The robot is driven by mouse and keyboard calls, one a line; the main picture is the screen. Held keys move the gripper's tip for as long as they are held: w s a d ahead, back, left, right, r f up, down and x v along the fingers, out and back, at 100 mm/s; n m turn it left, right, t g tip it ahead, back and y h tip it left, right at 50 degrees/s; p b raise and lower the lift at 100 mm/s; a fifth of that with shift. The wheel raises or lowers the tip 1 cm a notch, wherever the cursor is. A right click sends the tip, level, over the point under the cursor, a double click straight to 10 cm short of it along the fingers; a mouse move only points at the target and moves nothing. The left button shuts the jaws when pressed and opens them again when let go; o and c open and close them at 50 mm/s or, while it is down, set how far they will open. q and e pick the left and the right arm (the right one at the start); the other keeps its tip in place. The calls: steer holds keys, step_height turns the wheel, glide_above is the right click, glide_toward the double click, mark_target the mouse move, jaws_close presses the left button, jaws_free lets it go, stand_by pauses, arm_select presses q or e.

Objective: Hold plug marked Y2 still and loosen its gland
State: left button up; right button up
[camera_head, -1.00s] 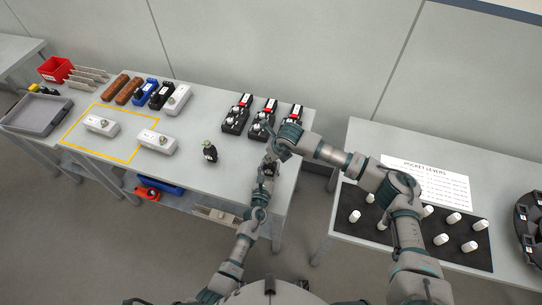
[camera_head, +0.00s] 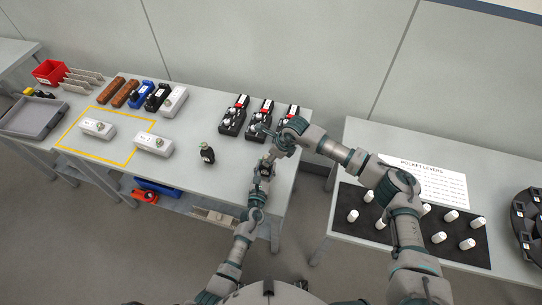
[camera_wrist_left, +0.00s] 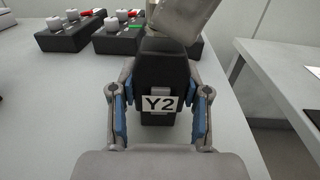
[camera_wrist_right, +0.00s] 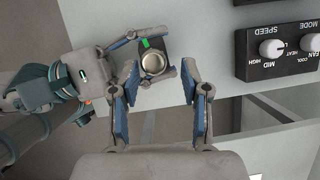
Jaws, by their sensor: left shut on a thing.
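The plug marked Y2 (camera_wrist_left: 160,85) is a black block with a white label, upright in the left wrist view. My left gripper (camera_wrist_left: 160,112) is shut on it, one blue-padded finger on each side. In the right wrist view, the plug's round metal gland (camera_wrist_right: 153,62) faces the camera, with a green mark beside it. My right gripper (camera_wrist_right: 160,80) is open, its fingers spread on either side of the gland with gaps showing. A grey part hides the plug's top in the left wrist view. In the head view both grippers meet at the table's right front, small and partly hidden.
Another black plug (camera_head: 207,153) stands on the table left of my grippers. Several black control boxes (camera_head: 232,122) stand behind them. White boxes (camera_head: 155,143) lie near a yellow outline (camera_head: 82,154). A second table (camera_head: 330,222) with white levers is at the right.

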steer(key=m, duration=0.2)
steer(key=m+t+h, duration=0.1)
steer(key=m, duration=0.1)
steer(key=s+a+m, duration=0.1)
steer(key=m, duration=0.1)
steer(key=shift+r+t, duration=0.1)
steer(key=shift+t, duration=0.2)
steer(key=m, duration=0.1)
steer(key=m+h, duration=0.1)
steer(key=m, duration=0.1)
steer(key=m+h, duration=0.1)
steer(key=shift+s+a+m+t, duration=0.15)
steer(key=shift+s+m+t, duration=0.15)
steer(key=shift+t, duration=0.1)
jaws_close()
steer(key=n, duration=0.2)
steer(key=n+y, duration=0.1)
steer(key=n, duration=0.1)
steer(key=d+n+g+y, duration=0.1)
steer(key=n, duration=0.1)
steer(key=shift+w, duration=0.35)
steer(key=n, duration=0.2)
steer(key=n+g+y, duration=0.1)
steer(key=n, duration=0.1)
steer(key=shift+w+d+n, duration=0.2)
steer(key=shift+n, duration=0.2)
jaws_free()
steer(key=shift+g, duration=0.3)
